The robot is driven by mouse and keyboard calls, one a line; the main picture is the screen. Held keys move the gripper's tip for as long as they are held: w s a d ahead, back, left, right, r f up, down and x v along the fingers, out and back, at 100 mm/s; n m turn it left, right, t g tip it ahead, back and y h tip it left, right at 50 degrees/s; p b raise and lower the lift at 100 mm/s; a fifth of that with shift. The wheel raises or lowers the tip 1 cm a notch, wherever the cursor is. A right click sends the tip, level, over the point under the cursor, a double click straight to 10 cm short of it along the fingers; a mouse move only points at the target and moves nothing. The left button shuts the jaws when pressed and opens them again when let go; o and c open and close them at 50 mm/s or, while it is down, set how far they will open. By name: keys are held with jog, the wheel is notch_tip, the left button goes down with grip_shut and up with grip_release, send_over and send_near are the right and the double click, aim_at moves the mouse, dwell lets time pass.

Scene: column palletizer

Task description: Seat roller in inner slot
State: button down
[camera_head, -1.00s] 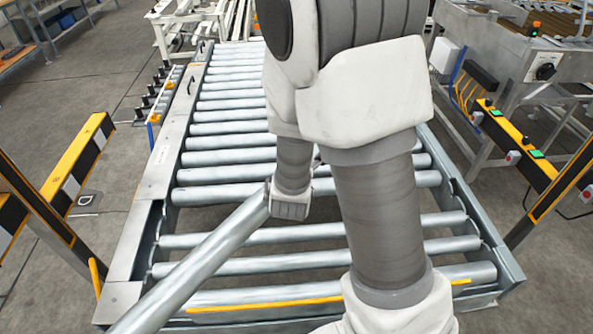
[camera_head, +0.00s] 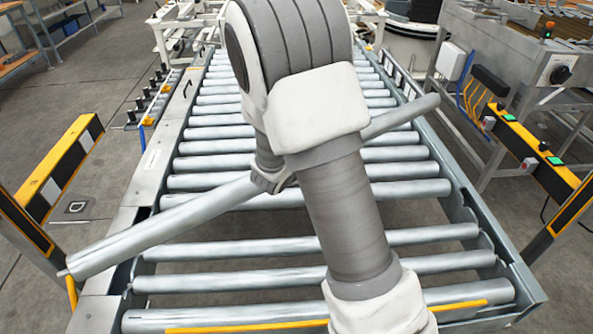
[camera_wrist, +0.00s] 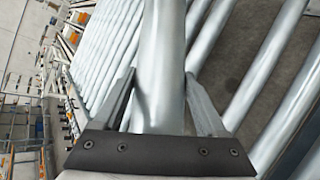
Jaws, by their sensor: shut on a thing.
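A grey metal roller (camera_head: 170,228) is held across the conveyor (camera_head: 147,188), above its bed. It lies diagonally, with its left end near me beyond the left rail and its right end farther away past the right rail. My gripper (camera_head: 270,182) is shut around the roller near its middle; my arm hides part of the grip. In the wrist view the roller (camera_wrist: 163,60) runs between the two fingers of my gripper (camera_wrist: 160,100). A wide gap (camera_head: 415,214) without a roller shows in the near part of the bed. The slot ends there are not clear.
Several seated rollers (camera_head: 420,236) fill the bed on both sides of the gap. Yellow-black barriers stand at left (camera_head: 62,165) and right (camera_head: 530,150). A machine frame (camera_head: 490,60) stands close to the right rail.

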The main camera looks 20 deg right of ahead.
jog(key=w+d+f+m+g+h+b, duration=0.1)
jog(key=w+f+m+b, duration=0.1)
jog(key=f+b, duration=0.4)
jog(key=w+d+f+m+g+h+b, duration=0.1)
jog(key=f+b, duration=0.6)
jog(key=f, duration=0.9)
jog(key=w+d+f+m+g+h+b, duration=0.2)
jog(key=w+d+f+m+b, duration=0.1)
jog(key=f+b, duration=0.4)
jog(key=shift+w+f, duration=0.55)
jog(key=shift+f, duration=1.35)
